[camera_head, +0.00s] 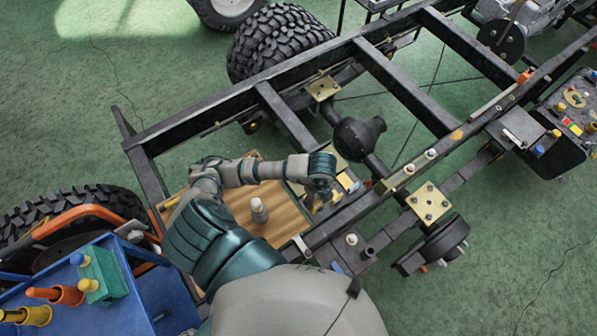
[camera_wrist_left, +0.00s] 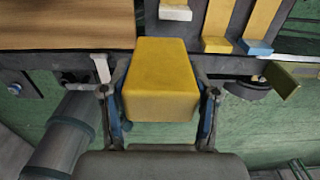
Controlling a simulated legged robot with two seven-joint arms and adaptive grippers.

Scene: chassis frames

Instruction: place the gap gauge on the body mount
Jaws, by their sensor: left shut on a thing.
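A yellow block (camera_wrist_left: 160,82), which I take to be the gap gauge, sits between the fingers of my left gripper (camera_wrist_left: 160,108). The gripper is shut on its sides. In the head view my left gripper (camera_head: 322,197) is over the chassis rail beside the wooden board; its fingers and the block are mostly hidden under my wrist. I cannot tell which is the task's mount. My right gripper is not in view.
A wooden board (camera_head: 283,222) holds a grey-white bottle (camera_head: 259,211). Yellow pieces with white and blue ends (camera_wrist_left: 222,42) stand near the held block. The black chassis frame (camera_head: 410,92) spans the scene. A blue cart (camera_head: 160,300) with coloured tools stands at lower left.

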